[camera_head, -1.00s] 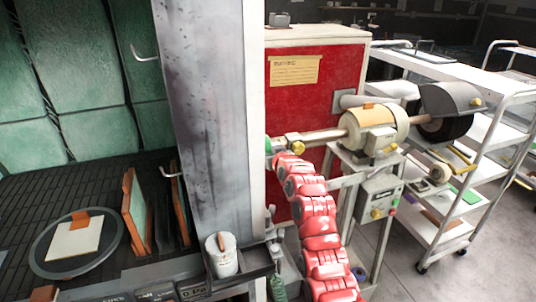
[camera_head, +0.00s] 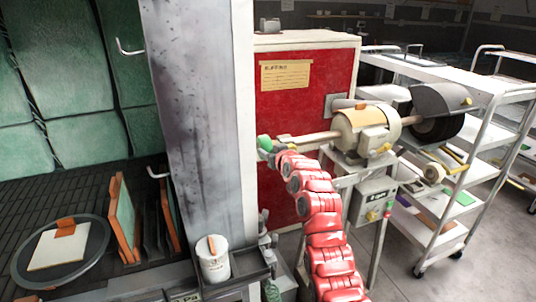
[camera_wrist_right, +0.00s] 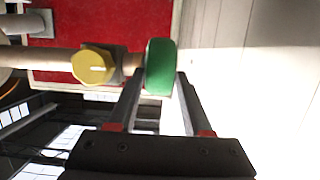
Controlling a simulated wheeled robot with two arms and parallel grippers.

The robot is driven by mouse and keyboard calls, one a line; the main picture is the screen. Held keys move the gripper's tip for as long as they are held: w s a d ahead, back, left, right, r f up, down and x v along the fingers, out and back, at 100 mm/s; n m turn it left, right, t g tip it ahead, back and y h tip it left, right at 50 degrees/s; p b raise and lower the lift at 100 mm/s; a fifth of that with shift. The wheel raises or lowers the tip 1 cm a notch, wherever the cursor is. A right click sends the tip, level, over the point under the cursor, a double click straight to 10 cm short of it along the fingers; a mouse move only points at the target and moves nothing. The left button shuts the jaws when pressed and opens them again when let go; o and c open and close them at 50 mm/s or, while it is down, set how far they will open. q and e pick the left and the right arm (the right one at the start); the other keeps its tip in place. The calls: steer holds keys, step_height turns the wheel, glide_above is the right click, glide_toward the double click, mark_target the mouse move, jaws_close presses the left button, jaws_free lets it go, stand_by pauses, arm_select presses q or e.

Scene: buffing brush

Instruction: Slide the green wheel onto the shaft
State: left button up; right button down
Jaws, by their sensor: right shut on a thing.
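The green wheel (camera_head: 264,142) is held at the end of my red right arm, close to the pillar's edge in the head view. My right gripper (camera_wrist_right: 157,84) is shut on the green wheel (camera_wrist_right: 160,66), with a finger on either side of its lower part in the wrist view. The tan shaft (camera_head: 315,138) sticks out left from the buffing machine (camera_head: 366,131). In the wrist view, the shaft (camera_wrist_right: 50,58) with its yellow knob (camera_wrist_right: 93,65) ends right beside the wheel's left face. Whether the shaft enters the wheel's hole is hidden. My left gripper is out of view.
A grey pillar (camera_head: 198,120) stands just left of the wheel. A red cabinet (camera_head: 300,110) is behind the shaft. A white jar (camera_head: 213,262) stands on a ledge below. A white shelf cart (camera_head: 480,140) is at the right.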

steer(key=shift+d+b, duration=0.2)
steer(key=shift+b, duration=0.35)
stand_by(0.7)
steer(key=shift+c, duration=1.2)
jaws_free()
steer(key=shift+s, duration=0.1)
